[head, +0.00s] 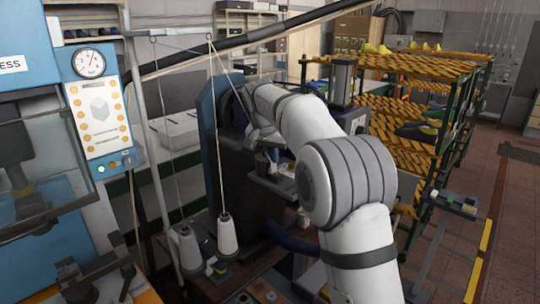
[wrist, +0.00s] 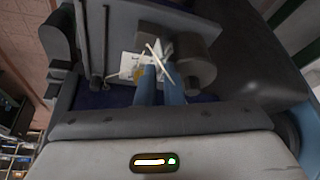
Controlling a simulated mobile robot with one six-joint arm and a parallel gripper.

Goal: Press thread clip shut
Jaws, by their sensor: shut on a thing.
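In the wrist view, my gripper (wrist: 158,68) shows as two blue fingers close together. Their tips are closed at a small pale piece with crossing thin strips, which I take to be the thread clip (wrist: 156,52). Its exact shape is too small and blurred to tell. A white card with a yellow mark (wrist: 132,66) lies just left of the tips, by the dark machine part. In the head view, my white arm reaches to the dark machine with a blue back (head: 208,125). I cannot make out the clip or fingertips clearly there.
Two white thread cones (head: 227,233) stand left of the machine, with threads running up to an overhead wire frame. A blue press with a gauge (head: 88,63) is at the left. A rack with yellow-orange shelves (head: 420,68) stands at the right. Open tiled floor (head: 508,215) lies at far right.

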